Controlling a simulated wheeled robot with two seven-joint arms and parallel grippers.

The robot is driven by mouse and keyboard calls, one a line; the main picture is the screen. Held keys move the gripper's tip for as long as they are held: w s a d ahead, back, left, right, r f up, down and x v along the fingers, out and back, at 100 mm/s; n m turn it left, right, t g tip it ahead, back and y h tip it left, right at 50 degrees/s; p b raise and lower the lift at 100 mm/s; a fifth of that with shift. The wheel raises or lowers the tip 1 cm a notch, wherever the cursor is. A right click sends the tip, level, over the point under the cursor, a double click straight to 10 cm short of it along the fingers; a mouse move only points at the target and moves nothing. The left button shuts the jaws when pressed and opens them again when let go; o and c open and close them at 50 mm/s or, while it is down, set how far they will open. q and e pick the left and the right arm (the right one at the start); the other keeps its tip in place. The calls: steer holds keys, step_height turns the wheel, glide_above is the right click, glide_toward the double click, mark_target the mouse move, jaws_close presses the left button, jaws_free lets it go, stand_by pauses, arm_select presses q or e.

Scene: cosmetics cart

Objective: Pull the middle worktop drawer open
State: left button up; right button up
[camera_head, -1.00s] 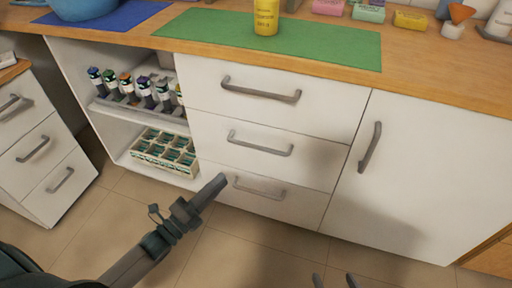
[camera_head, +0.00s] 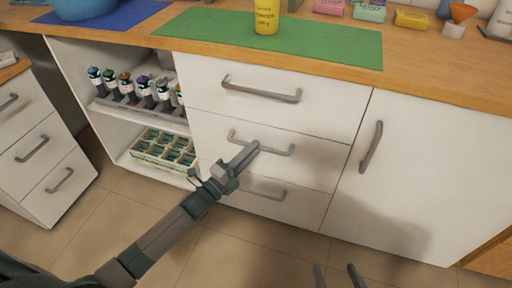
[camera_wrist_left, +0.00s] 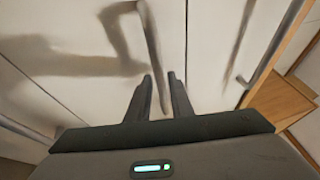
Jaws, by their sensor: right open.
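The middle worktop drawer (camera_head: 210,133) has a white front and looks closed, flush with the drawers above and below. Its grey bar handle (camera_head: 276,151) runs across the front. My left gripper (camera_head: 253,149) reaches in from the lower left, with its fingertips at the middle of this handle in the head view. In the left wrist view, the two fingers (camera_wrist_left: 161,76) are apart and the handle bar (camera_wrist_left: 152,40) runs in line between them; contact cannot be told. My right gripper (camera_head: 337,272) shows only its fingertips at the bottom edge, apart and empty.
The top drawer handle (camera_head: 262,90) and bottom drawer handle (camera_head: 258,189) lie above and below. A cupboard door (camera_head: 430,170) is to the right. An open shelf with bottles (camera_head: 130,88) and a crate (camera_head: 150,160) is to the left. The tiled floor in front is clear.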

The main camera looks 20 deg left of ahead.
arm_select(q)
steer(key=shift+x, duration=1.05)
arm_select(e)
steer(key=shift+a+r+t, duration=0.25)
steer(key=shift+r+t, duration=0.05)
steer(key=shift+r, duration=0.05)
arm_select(q)
steer(key=shift+c, duration=0.3)
jaws_close()
arm_select(e)
steer(key=shift+w+d, duration=0.1)
arm_select(q)
steer(key=shift+s, duration=0.1)
arm_select(e)
steer(key=shift+f, duration=0.1)
